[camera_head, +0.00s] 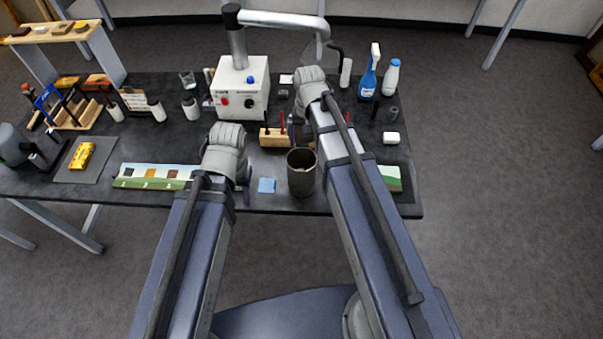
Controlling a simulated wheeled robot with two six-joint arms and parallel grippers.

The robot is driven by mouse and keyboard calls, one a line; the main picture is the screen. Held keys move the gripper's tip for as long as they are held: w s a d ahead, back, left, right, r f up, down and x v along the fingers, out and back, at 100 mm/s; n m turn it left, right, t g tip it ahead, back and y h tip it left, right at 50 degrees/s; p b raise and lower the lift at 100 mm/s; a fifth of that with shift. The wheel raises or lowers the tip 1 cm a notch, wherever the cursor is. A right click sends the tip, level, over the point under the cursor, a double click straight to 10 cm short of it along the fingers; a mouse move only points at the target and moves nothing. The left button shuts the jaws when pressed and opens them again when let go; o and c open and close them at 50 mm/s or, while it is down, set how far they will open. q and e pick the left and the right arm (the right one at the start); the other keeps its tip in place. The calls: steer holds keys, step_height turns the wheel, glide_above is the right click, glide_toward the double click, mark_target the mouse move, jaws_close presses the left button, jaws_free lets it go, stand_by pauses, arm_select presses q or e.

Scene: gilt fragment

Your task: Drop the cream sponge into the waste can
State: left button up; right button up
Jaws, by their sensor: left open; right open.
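The cream sponge (391,137) is a small pale block lying on the right part of the dark table. The waste can (302,182) is a dark grey open cylinder near the table's front edge, between my two arms. My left gripper (243,182) is left of the can, mostly hidden by its own wrist; it is open and I see nothing held. My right gripper (297,127) is above the table behind the can, left of the sponge and apart from it. It is open, and its fingers are partly hidden by the arm.
A white control box (240,92) with a pipe arm stands behind. A blue spray bottle (369,75) and a white bottle (391,78) stand behind the sponge. A wooden block with tools (272,138) is behind the can. A painted strip (150,177) lies left.

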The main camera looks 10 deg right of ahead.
steer(key=shift+r, duration=0.1)
step_height(320, 180, up, 8)
steer(key=p, duration=0.7)
steer(key=shift+f+p, duration=0.2)
steer(key=shift+p, duration=0.2)
steer(key=s+a+f+n+b, duration=0.2)
steer(key=s+a+f+b, duration=0.1)
steer(key=f+b, duration=0.3)
steer(key=s+a+f+n+b, duration=0.3)
steer(key=s+a+f+b, duration=0.1)
steer(key=s+f+b, duration=0.2)
steer(key=s+a+f+n+h+b, duration=0.1)
steer(key=s+a+f+n+b, duration=0.1)
steer(key=s+f+b, duration=0.3)
steer(key=shift+a+f+n+b, duration=0.4)
steer(key=shift+a+f+b, duration=0.35)
steer(key=shift+f+b, duration=0.25)
steer(key=shift+s, duration=0.1)
steer(key=shift+d, duration=0.1)
